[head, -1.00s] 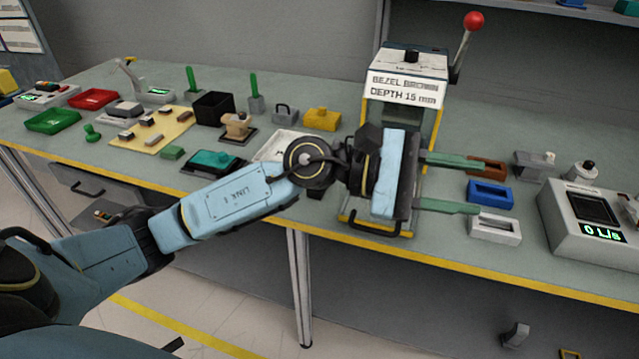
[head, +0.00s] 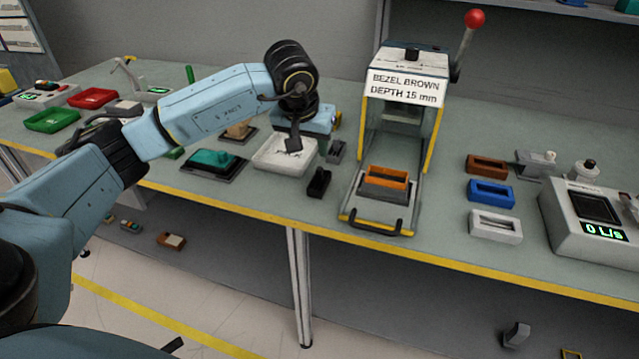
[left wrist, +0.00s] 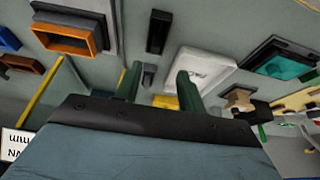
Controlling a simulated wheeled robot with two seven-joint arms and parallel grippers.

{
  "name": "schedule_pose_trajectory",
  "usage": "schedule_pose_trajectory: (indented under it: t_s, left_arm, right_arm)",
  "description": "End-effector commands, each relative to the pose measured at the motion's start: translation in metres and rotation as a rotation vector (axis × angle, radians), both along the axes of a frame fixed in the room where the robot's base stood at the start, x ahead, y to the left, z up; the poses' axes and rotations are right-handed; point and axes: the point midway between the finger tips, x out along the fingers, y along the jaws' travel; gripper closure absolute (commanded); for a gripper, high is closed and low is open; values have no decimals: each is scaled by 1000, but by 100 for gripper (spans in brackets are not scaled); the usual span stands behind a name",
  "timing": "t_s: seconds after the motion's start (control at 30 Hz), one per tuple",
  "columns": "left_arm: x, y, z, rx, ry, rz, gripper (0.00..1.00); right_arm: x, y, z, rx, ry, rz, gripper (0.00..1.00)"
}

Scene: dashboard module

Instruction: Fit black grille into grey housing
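An orange bezel (head: 387,176) sits on a grey housing (head: 383,192) in the sliding carriage of the press. The bezel also shows at the upper left of the left wrist view (left wrist: 60,50). A small black block (head: 319,184) stands on the bench left of the press; it shows in the left wrist view (left wrist: 158,30) too. I cannot tell whether it is the grille. My left gripper (left wrist: 160,88) is open, its green fingers apart, above the bench near the white tray. My right gripper is not in view.
The press (head: 408,62) has a red-knobbed lever and a label reading BEZEL BROWN, DEPTH 15 mm. A white tray (head: 262,163) and a small grey part (head: 335,152) lie left of it. Brown (head: 487,165), blue (head: 491,192) and white (head: 495,226) bezels lie right.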

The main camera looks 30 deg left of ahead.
Motion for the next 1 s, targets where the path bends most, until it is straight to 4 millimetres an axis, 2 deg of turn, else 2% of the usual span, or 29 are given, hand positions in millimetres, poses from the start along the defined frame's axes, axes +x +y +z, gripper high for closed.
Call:
schedule_pose_trajectory:
  t_s: [0.1, 0.27, 0.6, 0.9, 1.0]
  left_arm:
    - [6, 1, -16, -2, 2, 1, 60]
    - [10, 1, -25, -3, -1, -1, 60]
    - [28, -2, -66, -4, 0, 2, 60]
    - [30, -1, -71, -3, -2, 0, 60]
    - [30, -1, -71, -3, -2, 0, 72]
  right_arm:
    - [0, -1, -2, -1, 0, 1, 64]
    - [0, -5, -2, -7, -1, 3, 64]
    - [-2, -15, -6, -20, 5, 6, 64]
    - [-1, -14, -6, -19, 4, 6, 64]
    - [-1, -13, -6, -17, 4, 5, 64]
